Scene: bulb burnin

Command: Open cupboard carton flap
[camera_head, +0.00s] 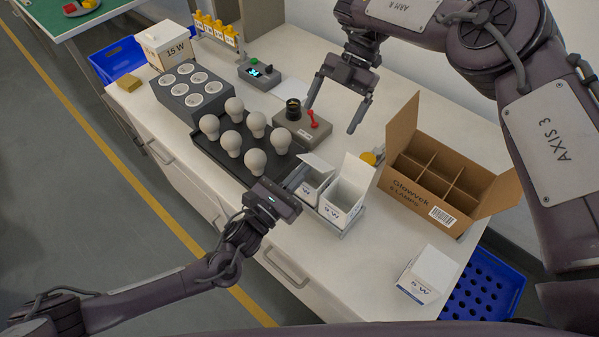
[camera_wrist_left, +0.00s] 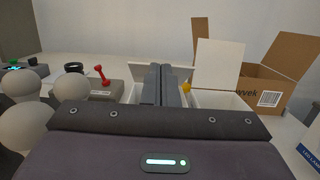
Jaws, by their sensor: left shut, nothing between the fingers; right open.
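Two small white cartons stand side by side in a grey holder (camera_head: 327,219). The left carton (camera_head: 309,187) has its lid flap (camera_head: 318,162) raised and leaning back. The right carton (camera_head: 341,205) has its flap (camera_head: 357,169) standing up. My left gripper (camera_head: 292,184) is shut and empty at the near left side of the left carton; in the left wrist view its fingers (camera_wrist_left: 172,84) are together in front of that carton. Contact cannot be told. A closed white 5 W carton (camera_head: 427,276) stands apart at the front right. My right gripper (camera_head: 335,107) is open and empty above the table.
A divided brown box (camera_head: 440,190) stands open at right. Several bulbs (camera_head: 255,160) stand on a dark tray (camera_head: 213,147) at left. A tester with a red lever (camera_head: 302,130) sits behind the cartons. A blue crate (camera_head: 485,290) is beyond the right edge.

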